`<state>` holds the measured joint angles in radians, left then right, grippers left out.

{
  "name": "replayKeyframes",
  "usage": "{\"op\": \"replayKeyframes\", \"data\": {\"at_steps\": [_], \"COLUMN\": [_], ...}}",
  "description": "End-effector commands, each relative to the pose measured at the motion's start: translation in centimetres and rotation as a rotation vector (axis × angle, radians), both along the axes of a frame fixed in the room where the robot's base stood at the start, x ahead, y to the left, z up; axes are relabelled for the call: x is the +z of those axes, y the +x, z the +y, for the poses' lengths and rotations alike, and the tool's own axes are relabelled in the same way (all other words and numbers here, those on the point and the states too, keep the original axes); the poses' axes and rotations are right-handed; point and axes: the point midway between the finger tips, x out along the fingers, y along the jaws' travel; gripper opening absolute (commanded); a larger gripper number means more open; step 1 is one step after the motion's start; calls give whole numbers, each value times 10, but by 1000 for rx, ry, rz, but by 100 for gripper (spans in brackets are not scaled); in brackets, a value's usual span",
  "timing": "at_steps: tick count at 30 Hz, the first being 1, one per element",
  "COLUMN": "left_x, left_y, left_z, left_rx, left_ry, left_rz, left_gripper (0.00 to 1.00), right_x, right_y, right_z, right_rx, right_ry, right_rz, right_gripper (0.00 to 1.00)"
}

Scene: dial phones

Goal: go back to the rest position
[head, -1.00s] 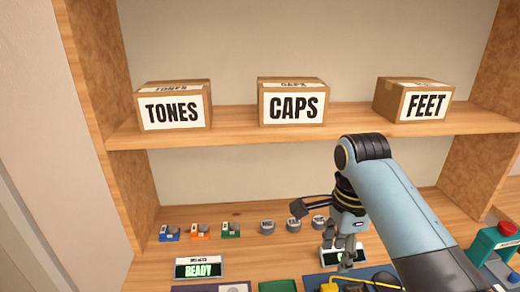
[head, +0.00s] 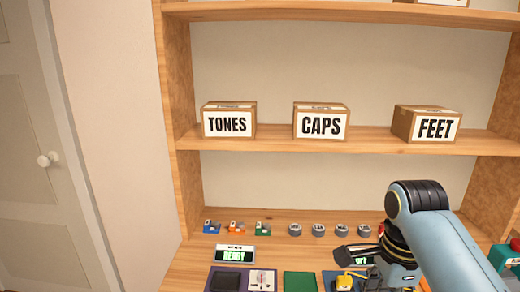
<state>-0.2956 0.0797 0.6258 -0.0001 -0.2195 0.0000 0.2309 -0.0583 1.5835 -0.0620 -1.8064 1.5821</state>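My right arm comes in from the lower right, and its gripper (head: 362,262) is low over the worktop, in front of the row of grey round parts (head: 318,230). Its dark fingers overlap a lit display and a yellow item (head: 345,282) behind or below them, so I cannot tell whether it is open or shut. I see nothing clearly held. My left gripper is not in view.
Boxes labelled TONES (head: 228,124), CAPS (head: 321,125) and FEET (head: 436,128) stand on the shelf (head: 280,141). Small coloured parts (head: 236,228), a READY display (head: 234,255) and a green pad (head: 299,281) are on the worktop. A white door (head: 40,160) is at left.

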Motion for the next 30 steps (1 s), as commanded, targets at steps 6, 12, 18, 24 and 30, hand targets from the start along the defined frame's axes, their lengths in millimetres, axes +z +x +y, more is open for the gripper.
{"op": "replayKeyframes", "data": {"at_steps": [6,12,18,24,30], "left_x": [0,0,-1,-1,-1], "left_y": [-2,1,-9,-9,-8], "left_z": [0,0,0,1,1], "left_rx": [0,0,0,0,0], "left_ry": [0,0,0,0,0], "left_rz": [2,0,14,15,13], "left_gripper": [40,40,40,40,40], "right_x": [-6,-9,-5,9,30], "right_y": [-21,-51,-93,-137,-173], "right_z": [-10,-23,-37,-47,-51], "right_rx": [147,356,659,991,1297], "right_ry": [-15,-44,-99,-171,-245], "right_rz": [-28,-63,-106,-139,-160], "right_gripper": [43,43,43,43,43]}}
